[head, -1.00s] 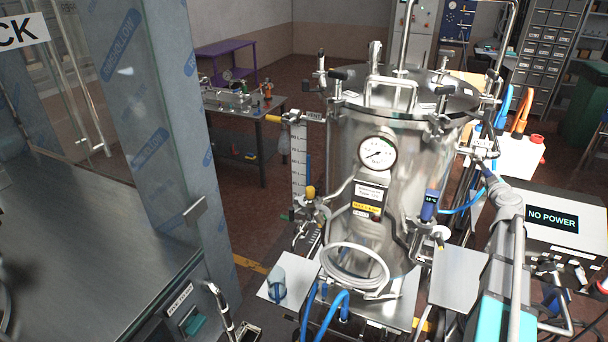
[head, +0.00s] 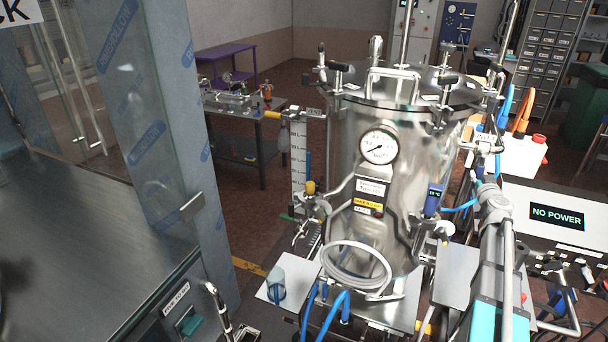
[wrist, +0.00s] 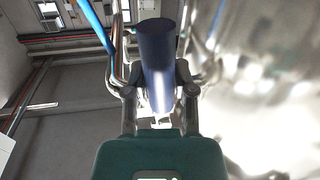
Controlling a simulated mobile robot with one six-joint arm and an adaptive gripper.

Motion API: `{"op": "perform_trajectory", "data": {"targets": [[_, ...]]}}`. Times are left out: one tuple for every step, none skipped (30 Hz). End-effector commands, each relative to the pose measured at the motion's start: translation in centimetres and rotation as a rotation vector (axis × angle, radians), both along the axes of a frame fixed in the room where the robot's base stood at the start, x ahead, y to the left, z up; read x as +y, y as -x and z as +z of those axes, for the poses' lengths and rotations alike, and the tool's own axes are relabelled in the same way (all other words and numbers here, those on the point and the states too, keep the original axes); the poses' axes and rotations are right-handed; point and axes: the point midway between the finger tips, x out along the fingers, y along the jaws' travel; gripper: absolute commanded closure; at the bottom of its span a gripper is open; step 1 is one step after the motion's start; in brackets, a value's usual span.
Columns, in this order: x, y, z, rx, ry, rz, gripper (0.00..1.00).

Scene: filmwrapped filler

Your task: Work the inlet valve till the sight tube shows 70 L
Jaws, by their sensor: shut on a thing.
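The sight tube (head: 308,165) stands beside a white marked scale plate (head: 298,170) on the left of the steel tank (head: 400,150). A blue stretch shows in the tube, but its level against the marks is too small to read. In the wrist view, my gripper (wrist: 159,95) is shut on a dark blue cylindrical handle (wrist: 157,52), with one finger on each side. The tank's shiny wall is close on the right there. In the head view, my arm (head: 494,225) stands right of the tank and my fingertips are hidden. I cannot tell the inlet valve's setting.
A coiled pale hose (head: 355,270) hangs below. A beaker (head: 276,283) stands at the lower left. A panel reading NO POWER (head: 557,218) is right of my arm.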

Motion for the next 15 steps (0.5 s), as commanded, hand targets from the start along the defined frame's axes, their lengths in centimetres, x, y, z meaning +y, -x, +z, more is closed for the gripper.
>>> {"op": "perform_trajectory", "data": {"targets": [[0.20,-0.16,-0.10,-0.008,-0.023,0.001,1.00],[0.27,-0.19,-0.09,-0.012,-0.036,0.001,1.00],[0.36,-0.22,-0.09,-0.016,-0.049,0.000,1.00],[0.41,-0.24,-0.09,-0.019,-0.058,0.000,1.00],[0.46,-0.25,-0.07,-0.022,-0.067,0.000,1.00],[0.52,-0.28,-0.06,-0.025,-0.077,0.000,1.00],[0.55,-0.29,-0.05,-0.027,-0.081,0.000,1.00],[0.58,-0.30,-0.04,-0.028,-0.086,0.000,1.00],[0.60,-0.31,-0.04,-0.030,-0.090,0.000,1.00],[0.61,-0.31,-0.03,-0.031,-0.093,0.000,1.00],[0.62,-0.31,-0.03,-0.031,-0.094,0.000,1.00],[0.63,-0.32,-0.02,-0.031,-0.096,0.000,1.00],[0.63,-0.33,-0.01,-0.031,-0.096,0.000,1.00],[0.63,-0.33,-0.01,-0.031,-0.096,0.000,1.00],[0.63,-0.33,-0.01,-0.031,-0.096,0.000,1.00]]}}
